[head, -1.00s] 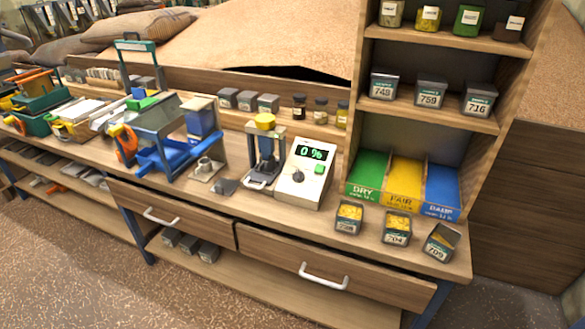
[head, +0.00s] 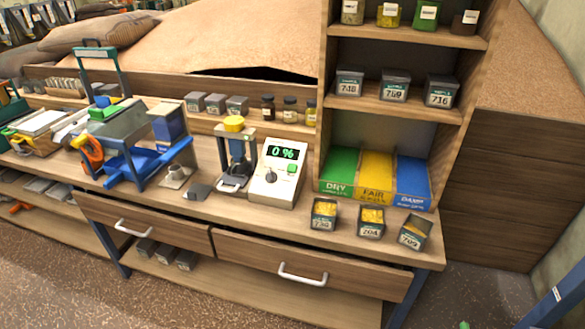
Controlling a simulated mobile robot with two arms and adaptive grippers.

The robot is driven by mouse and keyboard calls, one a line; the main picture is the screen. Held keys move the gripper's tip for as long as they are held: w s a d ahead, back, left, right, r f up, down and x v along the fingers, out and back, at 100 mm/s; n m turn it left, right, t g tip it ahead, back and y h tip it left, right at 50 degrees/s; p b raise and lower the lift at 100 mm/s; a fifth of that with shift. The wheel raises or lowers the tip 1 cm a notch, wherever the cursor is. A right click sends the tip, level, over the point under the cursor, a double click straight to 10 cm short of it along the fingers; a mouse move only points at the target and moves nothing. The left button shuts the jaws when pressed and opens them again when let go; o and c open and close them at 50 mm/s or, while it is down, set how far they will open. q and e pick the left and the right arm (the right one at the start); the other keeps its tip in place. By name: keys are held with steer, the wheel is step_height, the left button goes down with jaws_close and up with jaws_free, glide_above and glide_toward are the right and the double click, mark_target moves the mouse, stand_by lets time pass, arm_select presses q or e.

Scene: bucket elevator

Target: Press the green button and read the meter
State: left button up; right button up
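The meter (head: 272,186) is a white box on the wooden bench, near the middle of the head view. Its dark display (head: 283,152) reads "0 %" in green digits. The small green button (head: 292,168) sits on its front face, below the display at the right, with a dark knob beside it at lower left. Neither of my grippers shows in the head view. Nothing covers the button or the display.
A press with a yellow knob (head: 234,124) stands left of the meter. Sample tins (head: 371,222) of yellow grain stand at the bench's front right, before green, yellow and blue bins (head: 375,177). Drawers with white handles (head: 303,279) front the bench. Floor (head: 230,311) before it is clear.

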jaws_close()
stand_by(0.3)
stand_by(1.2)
